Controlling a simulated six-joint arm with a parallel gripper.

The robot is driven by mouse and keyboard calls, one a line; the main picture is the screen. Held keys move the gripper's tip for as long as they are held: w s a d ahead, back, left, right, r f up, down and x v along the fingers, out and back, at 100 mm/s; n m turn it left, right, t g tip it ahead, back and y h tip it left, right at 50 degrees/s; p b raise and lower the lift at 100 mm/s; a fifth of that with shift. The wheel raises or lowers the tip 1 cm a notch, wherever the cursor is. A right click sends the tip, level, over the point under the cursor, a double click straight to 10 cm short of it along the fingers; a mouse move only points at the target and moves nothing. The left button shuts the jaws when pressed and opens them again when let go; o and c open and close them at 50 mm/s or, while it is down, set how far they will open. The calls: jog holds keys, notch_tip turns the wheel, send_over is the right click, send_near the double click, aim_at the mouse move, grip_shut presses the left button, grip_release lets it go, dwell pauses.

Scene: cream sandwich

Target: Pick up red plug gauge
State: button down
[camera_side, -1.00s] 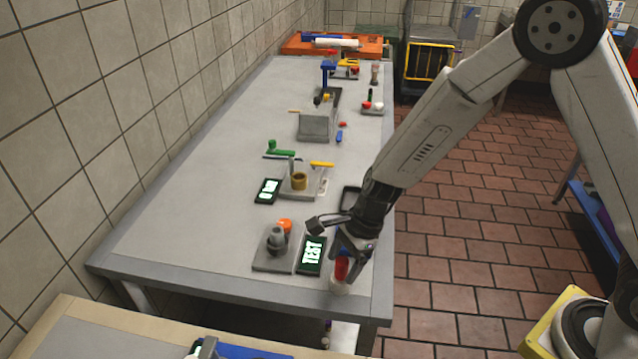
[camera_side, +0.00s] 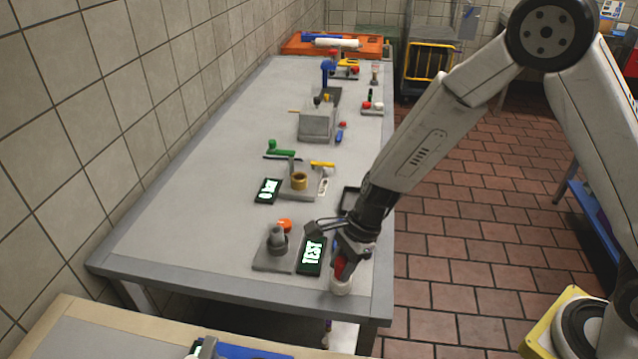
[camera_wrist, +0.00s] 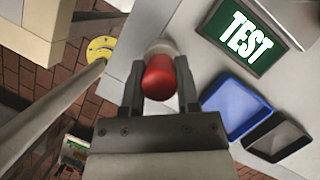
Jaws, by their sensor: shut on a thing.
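The red plug gauge (camera_wrist: 159,78) has a red body on a whitish lower part. It stands near the front right corner of the grey table, and in the side view its red part (camera_side: 340,267) shows just above the white part. My gripper (camera_wrist: 160,92) is shut on it, with one dark finger on each side of the red body. In the side view my gripper (camera_side: 345,258) comes down from above and hides part of the gauge. I cannot tell whether the white part is a separate holder.
A "TEST" screen (camera_side: 312,254) lies just left of my gripper, beside a grey fixture (camera_side: 277,242) with an orange knob (camera_side: 284,224). Blue (camera_wrist: 233,108) and black (camera_wrist: 278,136) trays lie nearby in the wrist view. The table's right edge (camera_side: 384,290) is close.

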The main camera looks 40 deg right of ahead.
jog(key=shift+r, duration=0.2)
jog(key=shift+r, duration=0.9)
jog(key=s+d+r, duration=0.4)
jog(key=s+r, duration=0.6)
jog(key=s, duration=0.3)
jog(key=shift+s+r, duration=0.2)
jog(key=shift+r, duration=0.2)
jog(key=shift+d, duration=0.1)
jog(key=shift+w, duration=0.15)
